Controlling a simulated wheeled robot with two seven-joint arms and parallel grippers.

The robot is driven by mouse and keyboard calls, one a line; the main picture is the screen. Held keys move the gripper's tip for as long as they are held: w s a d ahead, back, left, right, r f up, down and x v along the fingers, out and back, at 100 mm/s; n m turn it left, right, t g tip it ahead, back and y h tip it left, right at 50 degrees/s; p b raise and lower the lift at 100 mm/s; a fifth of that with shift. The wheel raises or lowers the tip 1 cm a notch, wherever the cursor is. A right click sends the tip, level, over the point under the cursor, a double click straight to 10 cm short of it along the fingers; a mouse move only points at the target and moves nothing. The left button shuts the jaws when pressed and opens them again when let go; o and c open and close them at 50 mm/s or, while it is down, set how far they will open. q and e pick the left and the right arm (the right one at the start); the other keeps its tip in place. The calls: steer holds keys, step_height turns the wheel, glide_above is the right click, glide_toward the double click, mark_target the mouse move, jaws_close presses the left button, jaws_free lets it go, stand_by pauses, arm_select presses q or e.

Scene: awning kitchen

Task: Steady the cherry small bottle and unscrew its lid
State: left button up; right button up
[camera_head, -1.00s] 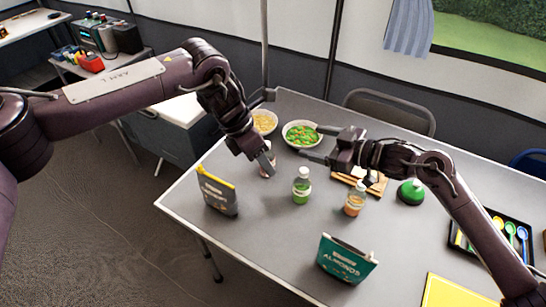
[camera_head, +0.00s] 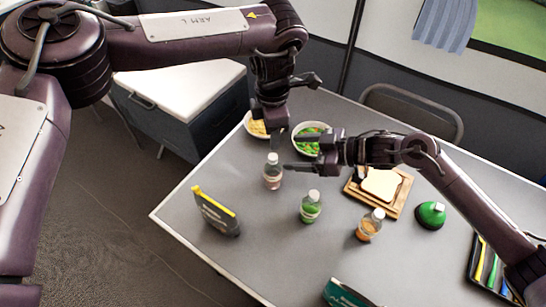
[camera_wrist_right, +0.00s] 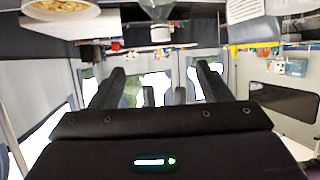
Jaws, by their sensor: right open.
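My right gripper (camera_head: 305,150) points left, open and empty, close to the bottle's upper right. In the right wrist view its spread fingers (camera_wrist_right: 160,88) show nothing between them. A white lid, seemingly this bottle's (camera_wrist_right: 160,33), appears beyond them near the top of the upside-down picture.
A green bottle (camera_head: 310,208) and an orange bottle (camera_head: 369,226) stand to the right. A dark pouch (camera_head: 216,212) stands at left. Bowls of yellow food (camera_head: 257,128) and green food (camera_head: 307,141) stand behind. Bread lies on a wooden board (camera_head: 400,204).

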mark_target(281, 170)
arm_select(q)
steer(key=shift+w, duration=0.15)
steer(key=shift+d, duration=0.1)
steer(key=shift+s+r, duration=0.15)
steer(key=shift+s, duration=0.3)
arm_select(e)
steer(key=f, duration=0.7)
steer(key=shift+s+f, duration=0.2)
steer(key=shift+s, duration=0.05)
steer(key=x, duration=0.6)
steer(key=shift+w+a+f, duration=0.1)
steer(key=shift+a+f, duration=0.05)
steer(key=shift+a, duration=0.1)
arm_select(q)
steer(key=shift+w, duration=0.1)
arm_select(e)
steer(key=shift+w+a+f, duration=0.2)
steer(key=shift+a+f, duration=0.05)
steer(key=shift+a, duration=0.15)
